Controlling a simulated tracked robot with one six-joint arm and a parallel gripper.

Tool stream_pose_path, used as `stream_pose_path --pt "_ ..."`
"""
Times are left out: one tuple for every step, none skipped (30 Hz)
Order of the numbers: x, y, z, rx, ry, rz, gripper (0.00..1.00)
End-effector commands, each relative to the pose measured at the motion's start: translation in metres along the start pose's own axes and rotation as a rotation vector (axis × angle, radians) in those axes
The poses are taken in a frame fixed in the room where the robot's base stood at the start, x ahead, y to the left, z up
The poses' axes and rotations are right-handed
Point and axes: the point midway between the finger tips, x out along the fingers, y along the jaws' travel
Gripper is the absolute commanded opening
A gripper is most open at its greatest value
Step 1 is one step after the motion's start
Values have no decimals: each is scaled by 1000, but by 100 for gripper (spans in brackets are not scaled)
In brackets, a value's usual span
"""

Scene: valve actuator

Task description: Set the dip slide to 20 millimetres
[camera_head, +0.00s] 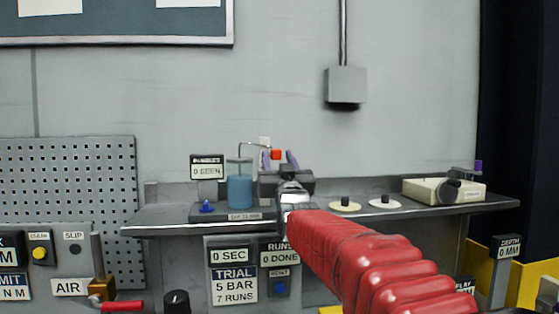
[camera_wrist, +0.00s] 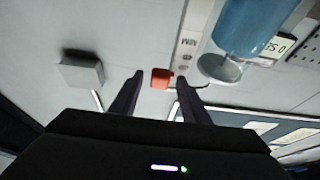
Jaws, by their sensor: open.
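A small red block (camera_head: 276,154), which looks like the dip slide's grip, sits at the end of a thin bent rod above the bench. It shows orange in the wrist view (camera_wrist: 161,78), near a pale scale strip (camera_wrist: 188,42) marked MM. The depth sign (camera_head: 509,246) at the right reads 0 MM.
A blue liquid jar (camera_head: 240,190) stands just left of the fingers and shows close by in the wrist view (camera_wrist: 255,25).

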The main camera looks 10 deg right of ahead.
Motion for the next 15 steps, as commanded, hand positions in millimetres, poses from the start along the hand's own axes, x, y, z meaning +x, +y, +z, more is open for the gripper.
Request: stream_pose_path --pt "0 0 0 0 0 0 42" --pt "0 0 0 0 0 0 42" --pt "0 0 0 0 0 0 42" --pt "0 0 0 0 0 0 42" --pt "0 0 0 0 0 0 42" --pt "0 0 0 0 0 0 39" --pt "0 0 0 0 0 0 37" --pt "0 0 0 0 0 0 34" --pt "0 0 0 0 0 0 32" --pt "0 0 0 0 0 0 30" --pt "0 0 0 0 0 0 27" --pt "0 0 0 0 0 0 25" --pt "0 0 0 0 0 0 22" --pt "0 0 0 0 0 0 20" --pt "0 0 0 0 0 0 18"
